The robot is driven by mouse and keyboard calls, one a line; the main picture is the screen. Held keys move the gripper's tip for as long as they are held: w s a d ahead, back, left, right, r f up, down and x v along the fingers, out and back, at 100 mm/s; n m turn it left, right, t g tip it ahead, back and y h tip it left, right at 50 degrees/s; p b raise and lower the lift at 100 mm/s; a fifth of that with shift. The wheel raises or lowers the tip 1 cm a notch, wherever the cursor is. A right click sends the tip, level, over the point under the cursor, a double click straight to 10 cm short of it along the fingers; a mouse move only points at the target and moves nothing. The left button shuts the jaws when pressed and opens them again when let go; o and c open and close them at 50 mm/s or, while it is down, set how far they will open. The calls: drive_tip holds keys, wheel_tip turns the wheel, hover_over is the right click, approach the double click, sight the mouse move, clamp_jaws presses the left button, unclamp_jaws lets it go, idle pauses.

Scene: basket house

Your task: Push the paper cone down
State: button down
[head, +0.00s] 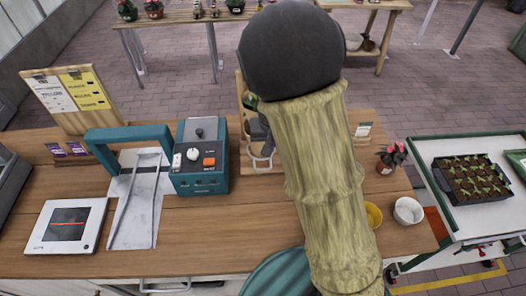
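I cannot make out a paper cone in the head view. A large pale, bark-textured limb with a dark round end, apparently my arm, rises across the middle right and hides part of the wooden counter (215,235). I cannot see my gripper's fingers. Partly behind the limb stands an upright wooden board with a grey part and a looped metal wire holder (262,158). Whether a cone is in it is hidden or too small to tell.
On the counter are a teal box with buttons (200,160), a teal-handled device (125,137), a white scale (67,227), a sign board (72,97) and a white bowl (408,210). A seedling tray (470,178) sits on the right table. The counter's front middle is clear.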

drive_tip(key=shift+w+a+r, duration=0.25)
drive_tip(key=shift+w+a, duration=0.15)
drive_tip(key=shift+a, duration=0.1)
drive_tip(key=shift+w+a+r, duration=0.25)
drive_tip(key=shift+w+a, duration=0.15)
drive_tip(key=shift+a, duration=0.05)
drive_tip(key=f, duration=0.4)
drive_tip(key=w+f, duration=0.1)
drive_tip(key=f, duration=0.3)
drive_tip(key=f+p, duration=0.1)
drive_tip(key=f, duration=0.3)
drive_tip(key=shift+w+f, duration=0.15)
drive_tip(key=shift+f, duration=0.7)
